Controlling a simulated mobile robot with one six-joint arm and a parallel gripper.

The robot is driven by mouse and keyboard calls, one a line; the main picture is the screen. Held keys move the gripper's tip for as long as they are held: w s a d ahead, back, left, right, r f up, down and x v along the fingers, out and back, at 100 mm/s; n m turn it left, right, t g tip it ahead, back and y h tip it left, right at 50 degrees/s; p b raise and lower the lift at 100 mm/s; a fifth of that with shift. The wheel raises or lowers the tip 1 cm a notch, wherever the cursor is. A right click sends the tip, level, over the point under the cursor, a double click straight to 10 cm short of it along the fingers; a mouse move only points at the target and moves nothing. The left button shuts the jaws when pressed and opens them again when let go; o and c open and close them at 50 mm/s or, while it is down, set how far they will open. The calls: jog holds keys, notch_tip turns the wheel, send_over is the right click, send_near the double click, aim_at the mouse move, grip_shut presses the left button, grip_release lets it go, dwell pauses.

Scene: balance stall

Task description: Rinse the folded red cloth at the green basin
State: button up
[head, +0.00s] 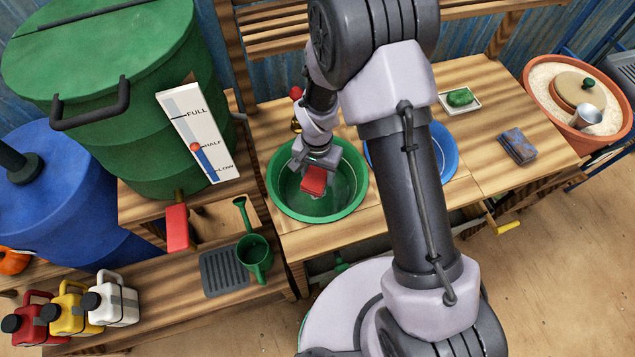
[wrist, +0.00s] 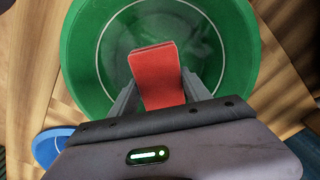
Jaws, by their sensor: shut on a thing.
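My gripper (wrist: 161,98) is shut on the folded red cloth (wrist: 157,64). In the head view the cloth (head: 314,180) hangs from my gripper (head: 314,166) over the inside of the green basin (head: 280,191). The basin stands on the wooden bench, and its rim (wrist: 75,60) surrounds the cloth in the wrist view. The basin's inside looks smooth with a pale ring; I cannot tell exactly how deep any water is or whether the cloth touches it.
A blue basin (head: 449,160) stands to the right, partly behind my arm. Green soap (head: 460,97) and a folded blue cloth (head: 518,146) lie farther right. A green barrel (head: 150,150) with a level gauge (head: 198,133) stands left.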

aim_at(317, 174)
jog(key=shift+r+p, duration=2.2)
jog(key=shift+r, duration=1.5)
notch_tip(317, 174, up, 4)
jog(key=shift+p, duration=1.2)
